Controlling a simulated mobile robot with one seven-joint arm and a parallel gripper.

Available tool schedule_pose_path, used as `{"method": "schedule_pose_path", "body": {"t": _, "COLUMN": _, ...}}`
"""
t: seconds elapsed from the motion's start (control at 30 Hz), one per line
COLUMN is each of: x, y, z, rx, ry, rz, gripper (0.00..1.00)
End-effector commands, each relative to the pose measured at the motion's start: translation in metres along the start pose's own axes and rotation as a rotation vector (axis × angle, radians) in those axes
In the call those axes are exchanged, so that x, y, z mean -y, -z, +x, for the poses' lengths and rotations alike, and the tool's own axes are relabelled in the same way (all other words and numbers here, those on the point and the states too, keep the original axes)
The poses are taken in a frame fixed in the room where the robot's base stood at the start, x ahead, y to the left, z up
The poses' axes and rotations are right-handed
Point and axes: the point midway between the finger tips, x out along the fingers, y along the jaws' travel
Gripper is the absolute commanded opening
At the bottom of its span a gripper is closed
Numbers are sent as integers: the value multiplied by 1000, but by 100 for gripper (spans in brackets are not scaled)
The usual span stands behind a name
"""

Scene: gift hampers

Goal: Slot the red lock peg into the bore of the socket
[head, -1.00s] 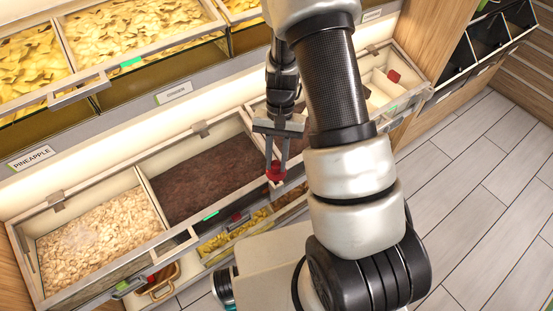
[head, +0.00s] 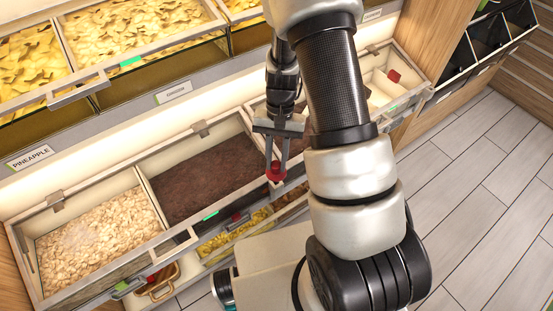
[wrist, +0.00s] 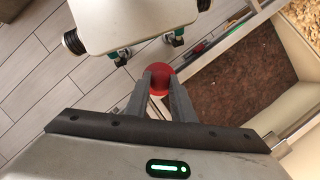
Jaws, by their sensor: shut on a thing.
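The red lock peg (head: 276,171) is between the fingertips of my gripper (head: 276,163), which is shut on it. In the head view the peg shows over the front edge of the bin of dark brown food. In the wrist view the round red peg (wrist: 159,78) sits at the ends of the two grey fingers (wrist: 160,88). The socket and its bore cannot be made out with certainty in either view. My arm covers part of the bins to the right of the peg.
A bin of dark brown food (head: 205,170) and a bin of pale flakes (head: 98,227) line the counter. Bins of yellow pieces (head: 130,28) stand behind. A small red block (head: 393,76) lies in a right-hand bin. Tiled floor (head: 480,180) is open at right.

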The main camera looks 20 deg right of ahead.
Motion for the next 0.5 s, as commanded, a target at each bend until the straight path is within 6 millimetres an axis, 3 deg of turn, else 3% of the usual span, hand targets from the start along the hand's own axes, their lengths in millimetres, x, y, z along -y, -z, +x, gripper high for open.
{"method": "schedule_pose_path", "body": {"t": 0.5, "x": 0, "y": 4, "z": 14, "rx": 0, "ry": 0, "rz": 0, "gripper": 0}}
